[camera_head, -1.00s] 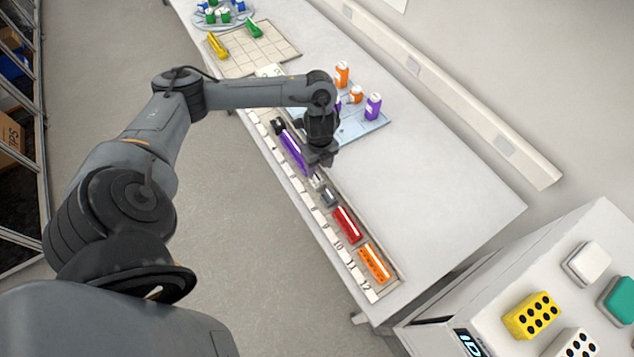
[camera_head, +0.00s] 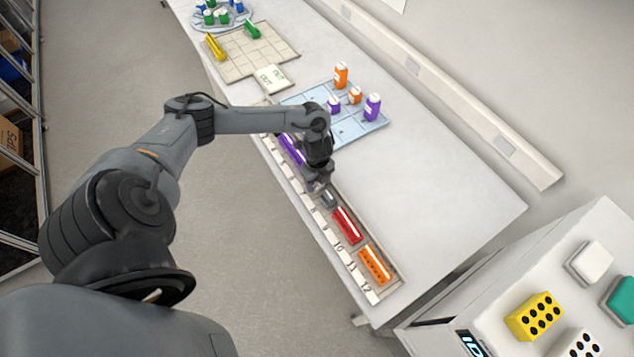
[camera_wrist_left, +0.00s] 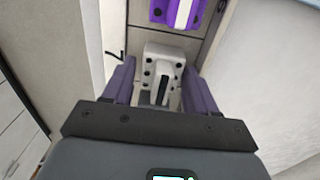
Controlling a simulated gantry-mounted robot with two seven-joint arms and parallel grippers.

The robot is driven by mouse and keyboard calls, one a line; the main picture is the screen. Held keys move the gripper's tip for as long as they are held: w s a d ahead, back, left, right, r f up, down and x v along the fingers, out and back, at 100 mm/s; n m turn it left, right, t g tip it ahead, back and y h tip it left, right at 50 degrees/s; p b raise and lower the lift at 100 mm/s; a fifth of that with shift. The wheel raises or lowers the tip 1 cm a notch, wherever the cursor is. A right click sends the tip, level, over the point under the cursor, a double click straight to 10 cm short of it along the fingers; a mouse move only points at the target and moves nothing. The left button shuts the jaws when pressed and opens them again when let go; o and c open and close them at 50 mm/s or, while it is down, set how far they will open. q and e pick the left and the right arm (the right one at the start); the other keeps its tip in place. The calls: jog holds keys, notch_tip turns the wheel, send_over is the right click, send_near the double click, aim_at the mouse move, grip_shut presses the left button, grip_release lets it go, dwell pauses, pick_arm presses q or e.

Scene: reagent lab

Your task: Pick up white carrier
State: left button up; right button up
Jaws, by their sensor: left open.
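In the head view, my left gripper (camera_head: 317,184) points down over the rack (camera_head: 392,289), between the purple carrier (camera_head: 291,148) and a small grey carrier (camera_head: 329,198). There the gripper hides the white carrier. My right gripper is not in view.
A red carrier (camera_head: 347,225) and an orange carrier (camera_head: 375,265) sit further along the rack. A blue tray (camera_head: 350,134) with orange and purple bottles lies beside the arm. A tiled mat (camera_head: 280,42) is at the back. The table's right side is clear.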

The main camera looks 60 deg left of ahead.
pick_arm(q)
jog(key=shift+f, duration=0.1)
jog(key=c, duration=0.8)
